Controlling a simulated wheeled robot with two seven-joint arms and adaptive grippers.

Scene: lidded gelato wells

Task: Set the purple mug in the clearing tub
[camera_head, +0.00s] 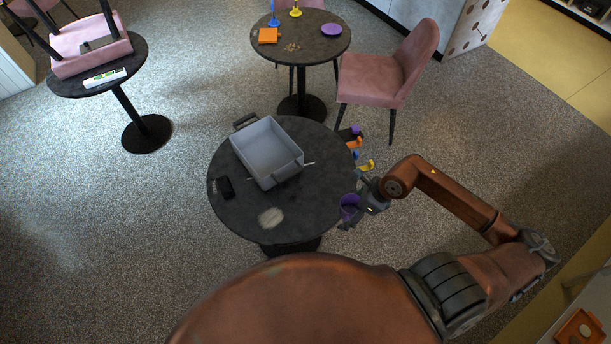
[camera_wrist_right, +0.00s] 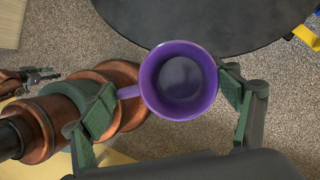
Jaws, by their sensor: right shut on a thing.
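The purple mug (camera_head: 348,203) is held upright just off the right edge of the near round table, past the rim. In the right wrist view the mug (camera_wrist_right: 180,82) shows its open top and dark inside, with its handle to the left. My right gripper (camera_head: 359,204) is shut on the mug, with its green-padded fingers on either side of it in the wrist view. The clearing tub (camera_head: 286,171) is a grey open box on the near table, left of the mug. It looks empty.
The near dark table (camera_head: 231,211) also carries a small black item (camera_head: 225,187) and a pale smear (camera_head: 270,217). Small colourful things, including a yellow one (camera_head: 366,165), are at its right edge. A pink chair (camera_head: 378,76) and another round table (camera_head: 283,35) stand behind.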

